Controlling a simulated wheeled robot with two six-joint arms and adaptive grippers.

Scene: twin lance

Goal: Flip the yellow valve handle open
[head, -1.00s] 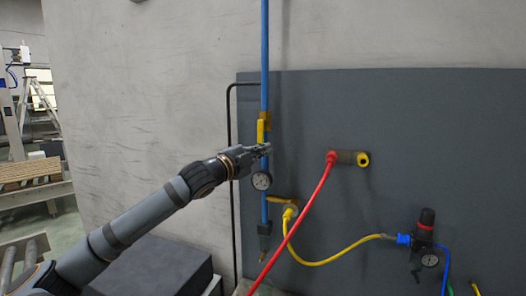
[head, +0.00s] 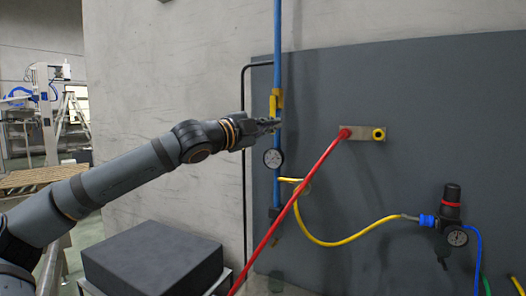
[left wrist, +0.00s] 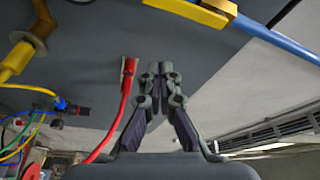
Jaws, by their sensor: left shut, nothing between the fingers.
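The yellow valve handle (head: 273,106) is on the blue vertical pipe (head: 278,50) and lies upright along it in the head view. In the left wrist view the yellow handle (left wrist: 197,11) shows at the top edge, beside the blue pipe (left wrist: 275,38). Whether the fingers touch the pipe cannot be told. My right gripper is not in view.
A red hose (head: 309,190) and a yellow hose (head: 340,243) hang on the grey panel (head: 450,120). A black regulator (head: 451,208) is at right. A dark box (head: 153,262) stands low at left.

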